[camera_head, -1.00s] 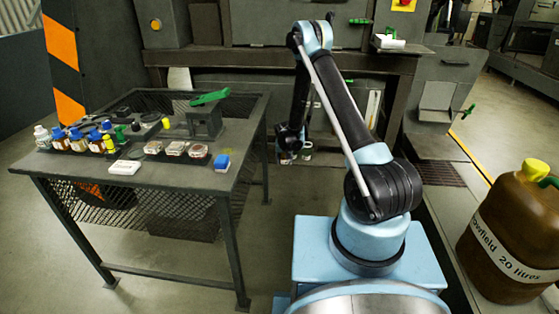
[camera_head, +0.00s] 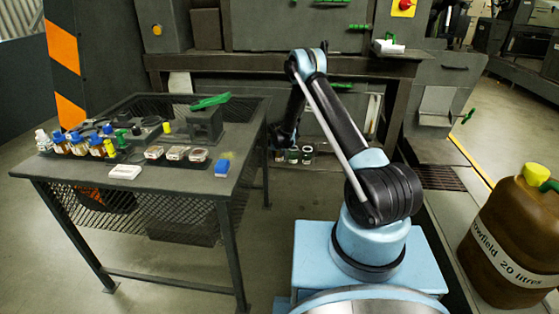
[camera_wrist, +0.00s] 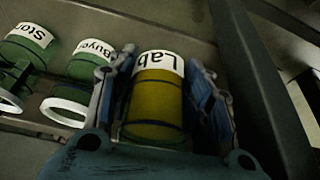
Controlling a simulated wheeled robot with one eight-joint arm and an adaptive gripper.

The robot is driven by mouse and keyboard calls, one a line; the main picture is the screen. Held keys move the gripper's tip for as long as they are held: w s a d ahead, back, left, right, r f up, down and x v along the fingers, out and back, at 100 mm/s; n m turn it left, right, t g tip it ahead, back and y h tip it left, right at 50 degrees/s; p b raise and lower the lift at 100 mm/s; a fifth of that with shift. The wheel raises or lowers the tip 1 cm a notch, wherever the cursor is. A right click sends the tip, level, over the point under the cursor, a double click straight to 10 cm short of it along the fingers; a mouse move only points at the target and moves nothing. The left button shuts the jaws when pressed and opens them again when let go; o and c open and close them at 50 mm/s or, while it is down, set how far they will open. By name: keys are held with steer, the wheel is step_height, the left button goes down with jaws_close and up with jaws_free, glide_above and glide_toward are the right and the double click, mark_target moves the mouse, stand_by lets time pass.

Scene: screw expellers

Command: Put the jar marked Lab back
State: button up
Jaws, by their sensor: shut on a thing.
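The jar marked Lab (camera_wrist: 154,95) shows in the wrist view with a white label and yellow-brown contents. My gripper (camera_wrist: 160,105) is shut on it, one finger on each side. Left of it are a green jar marked "Buyer" (camera_wrist: 87,68) and one whose visible label reads "Stor" (camera_wrist: 25,45). White rings show at the near ends of these two. Whether the Lab jar touches a support is unclear.
A dark mesh table (camera_head: 190,180) at left holds bottles, small tubs and a white block (camera_head: 125,172). The press frame (camera_head: 225,62) stands close behind my gripper. A brown can (camera_head: 510,235) stands at right. Floor is clear between the table and my base.

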steer(key=w, duration=0.4)
steer(key=shift+w+a, duration=0.1)
steer(key=shift+w+f, duration=0.15)
steer(key=shift+f, duration=1.6)
steer(key=shift+f, duration=0.1)
steer(key=o, duration=0.9)
